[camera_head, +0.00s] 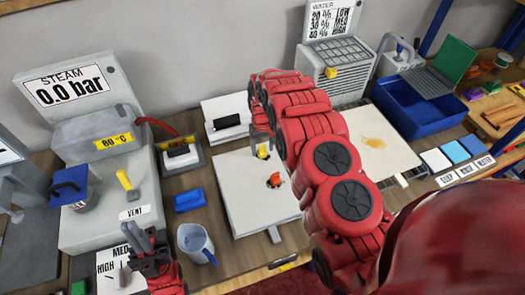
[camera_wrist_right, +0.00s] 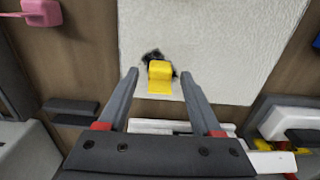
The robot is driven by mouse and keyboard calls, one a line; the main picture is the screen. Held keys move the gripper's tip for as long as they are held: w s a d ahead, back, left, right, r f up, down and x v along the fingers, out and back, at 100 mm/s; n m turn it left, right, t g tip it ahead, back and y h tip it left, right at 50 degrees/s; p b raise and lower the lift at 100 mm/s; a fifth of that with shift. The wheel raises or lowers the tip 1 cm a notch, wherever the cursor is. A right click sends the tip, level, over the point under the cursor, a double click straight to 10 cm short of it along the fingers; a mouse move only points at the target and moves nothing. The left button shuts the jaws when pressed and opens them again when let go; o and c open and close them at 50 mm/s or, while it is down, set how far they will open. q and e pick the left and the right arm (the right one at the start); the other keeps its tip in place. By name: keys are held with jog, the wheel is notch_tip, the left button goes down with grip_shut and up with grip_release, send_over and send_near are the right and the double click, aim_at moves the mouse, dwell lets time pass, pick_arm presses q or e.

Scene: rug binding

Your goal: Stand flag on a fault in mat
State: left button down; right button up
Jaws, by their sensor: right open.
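A pale, square mat (camera_head: 243,205) lies on the bench in the middle of the head view, and it fills the upper middle of the right wrist view (camera_wrist_right: 215,40). A yellow flag (camera_wrist_right: 160,75) is on a black-edged fault (camera_wrist_right: 150,55) near the mat's edge. It also shows in the head view (camera_head: 263,152). My right gripper (camera_wrist_right: 159,73) is open, with its fingertips on either side of the yellow flag and gaps visible. An orange-red flag (camera_head: 274,181) is at another dark spot on the mat. My left gripper (camera_head: 142,240) is away from the mat; its jaw opening is unclear.
A steam unit (camera_head: 90,140), a blue block (camera_head: 190,200) and a pale blue mug (camera_head: 197,243) are left of the mat. A second pale mat with a tan stain (camera_head: 375,140) and a blue bin (camera_head: 415,105) are to the right. My right arm crosses over the bench.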

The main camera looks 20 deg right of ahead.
aim_at(262, 150)
notch_tip(262, 150, up, 5)
jog(key=shift+w+f+b, duration=0.1)
jog(key=shift+f+b, duration=0.1)
jog(key=shift+b, duration=0.45)
notch_tip(262, 150, up, 6)
jog(key=p, duration=0.5)
jog(key=shift+f, duration=0.2)
